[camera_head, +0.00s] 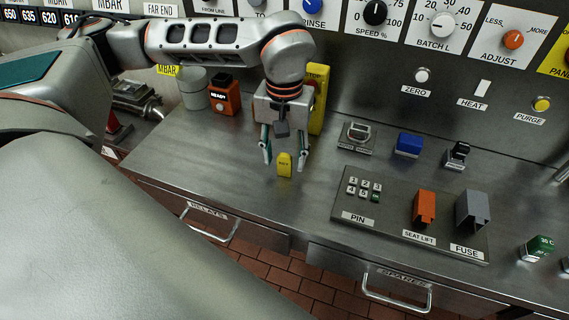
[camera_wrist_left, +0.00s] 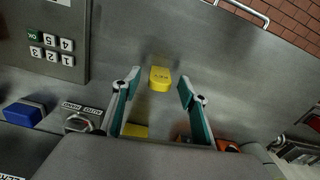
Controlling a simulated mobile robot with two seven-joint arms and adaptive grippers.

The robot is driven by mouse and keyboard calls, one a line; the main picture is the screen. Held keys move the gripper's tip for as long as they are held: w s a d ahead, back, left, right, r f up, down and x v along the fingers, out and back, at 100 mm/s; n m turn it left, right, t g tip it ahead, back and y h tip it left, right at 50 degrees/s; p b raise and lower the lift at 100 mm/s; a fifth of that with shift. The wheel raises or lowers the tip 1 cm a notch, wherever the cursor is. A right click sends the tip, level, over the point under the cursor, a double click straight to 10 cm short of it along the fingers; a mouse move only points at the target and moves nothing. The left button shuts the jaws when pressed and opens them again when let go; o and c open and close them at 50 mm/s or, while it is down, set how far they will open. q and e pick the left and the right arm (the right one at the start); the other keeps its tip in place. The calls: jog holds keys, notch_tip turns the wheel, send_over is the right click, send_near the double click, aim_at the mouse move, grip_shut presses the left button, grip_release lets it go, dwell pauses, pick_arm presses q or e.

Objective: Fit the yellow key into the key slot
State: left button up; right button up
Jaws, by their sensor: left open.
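The yellow key (camera_head: 285,165) with small dark lettering is on the steel counter (camera_head: 190,160) below my left gripper (camera_head: 284,162). The gripper points down and is open, one finger on each side of the key. In the left wrist view the key (camera_wrist_left: 160,79) shows in the gap between the fingertips, with room on both sides. I cannot tell which fixture holds the key slot. A small grey switch unit with two labels (camera_head: 357,137) stands right of the gripper. My right gripper is not in view.
A yellow STOP post (camera_head: 317,110) stands close behind the gripper, with an orange READY box (camera_head: 224,97) to its left. A blue block (camera_head: 408,144) and a panel with PIN keypad, SEAT LIFT and FUSE (camera_head: 375,228) lie right. The counter's front edge is near the key.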

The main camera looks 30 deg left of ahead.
pick_arm(q)
jog(key=c, duration=1.1)
jog(key=shift+r, duration=0.1)
